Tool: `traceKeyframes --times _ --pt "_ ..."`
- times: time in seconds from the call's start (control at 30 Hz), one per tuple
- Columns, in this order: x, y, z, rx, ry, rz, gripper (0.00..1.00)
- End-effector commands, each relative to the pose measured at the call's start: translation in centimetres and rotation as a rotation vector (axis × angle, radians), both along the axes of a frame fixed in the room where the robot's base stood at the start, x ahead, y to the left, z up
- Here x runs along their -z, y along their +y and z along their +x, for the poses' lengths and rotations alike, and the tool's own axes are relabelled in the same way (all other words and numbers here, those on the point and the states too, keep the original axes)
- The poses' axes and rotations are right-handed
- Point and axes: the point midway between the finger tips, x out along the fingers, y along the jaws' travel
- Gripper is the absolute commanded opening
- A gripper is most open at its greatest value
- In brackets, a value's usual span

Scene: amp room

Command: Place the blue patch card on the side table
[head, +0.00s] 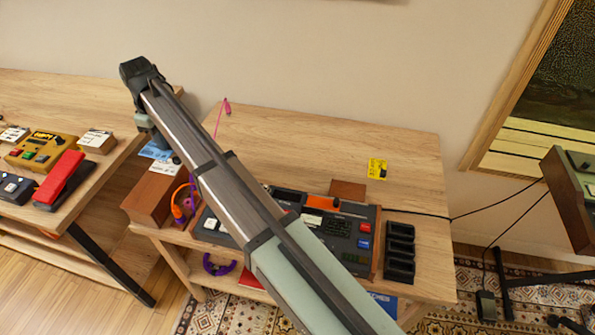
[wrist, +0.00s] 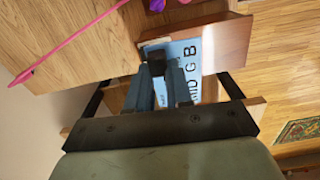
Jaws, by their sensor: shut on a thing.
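The light-blue patch card (wrist: 192,50), with black lettering, shows in the wrist view at my fingers. My gripper (wrist: 165,80) is shut on it; the fingers cover part of its face. In the head view, my gripper (head: 146,126) hangs from the far end of my arm, over the left end of the middle wooden table (head: 290,130). The blue card (head: 155,150) shows just below it, above a brown wooden box (head: 148,200). I cannot tell whether card and box touch. I cannot tell which table is the side table.
The left table (head: 75,85) holds a red pedal (head: 62,178), a yellow unit (head: 42,148) and small labelled blocks. A console (head: 345,235), black tray (head: 399,255) and yellow card (head: 377,169) are on the middle table.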

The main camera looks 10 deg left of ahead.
Motion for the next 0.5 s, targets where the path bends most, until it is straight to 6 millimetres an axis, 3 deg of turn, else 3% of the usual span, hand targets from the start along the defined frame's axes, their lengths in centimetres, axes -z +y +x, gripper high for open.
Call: traceKeyframes --times 0.2,0.5 --pt "1.0 -5.4 6.8 0.103 0.000 0.000 0.00" --pt "2.9 -14.3 14.0 0.240 0.000 0.000 0.00"
